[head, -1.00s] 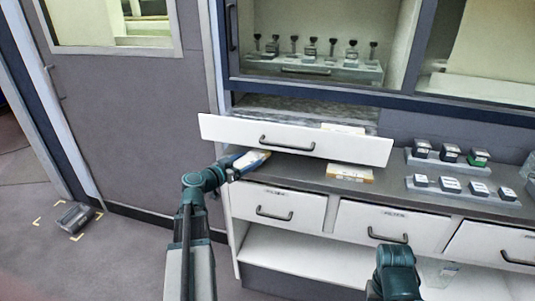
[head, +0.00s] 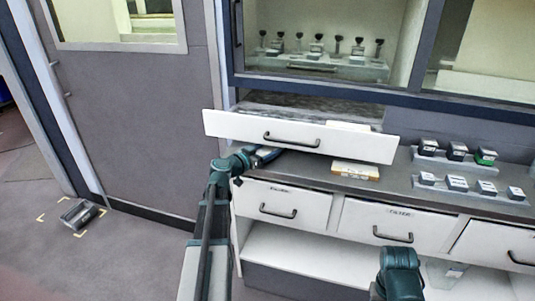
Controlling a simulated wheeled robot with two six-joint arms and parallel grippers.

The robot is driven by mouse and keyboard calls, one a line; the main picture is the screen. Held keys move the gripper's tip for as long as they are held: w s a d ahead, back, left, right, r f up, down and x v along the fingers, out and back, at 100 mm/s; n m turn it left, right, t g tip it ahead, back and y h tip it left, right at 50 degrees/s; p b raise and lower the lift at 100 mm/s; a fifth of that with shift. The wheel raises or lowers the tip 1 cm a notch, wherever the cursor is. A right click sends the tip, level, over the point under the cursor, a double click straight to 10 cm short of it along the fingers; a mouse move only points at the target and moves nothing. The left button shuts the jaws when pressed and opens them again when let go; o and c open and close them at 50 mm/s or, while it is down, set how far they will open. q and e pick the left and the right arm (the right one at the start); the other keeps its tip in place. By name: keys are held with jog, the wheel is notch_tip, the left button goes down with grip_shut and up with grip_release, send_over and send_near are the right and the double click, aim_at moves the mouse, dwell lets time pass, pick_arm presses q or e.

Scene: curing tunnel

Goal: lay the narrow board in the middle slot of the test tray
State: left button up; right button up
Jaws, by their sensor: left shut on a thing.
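My left gripper (head: 266,154) is at the counter's left end, just under the lower edge of an open drawer's white front (head: 300,136). It is shut on a pale, slim piece that I take to be the narrow board. The piece is hardly visible now, hidden by the gripper and the drawer front. A flat white piece with a yellow-orange edge (head: 355,170) lies on the counter to the right of the gripper. I cannot tell which holder is the test tray, and no middle slot can be made out. My right gripper is out of view.
Two grey holders with small blocks stand at the counter's right, one behind (head: 455,163) and one in front (head: 468,192). A rack of dark-knobbed pieces (head: 318,65) stands in the cabinet. Closed drawers (head: 283,204) lie below. A grey device (head: 78,214) sits on the floor between yellow marks.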

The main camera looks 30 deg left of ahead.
pick_arm(q)
jog(key=shift+f, duration=0.2)
jog(key=o, duration=1.3)
jog(key=shift+r, duration=0.1)
jog(key=shift+r, duration=0.25)
jog(key=p+v, duration=0.2)
jog(key=v, duration=1)
jog(key=shift+d+f, duration=0.1)
jog(key=shift+f, duration=0.05)
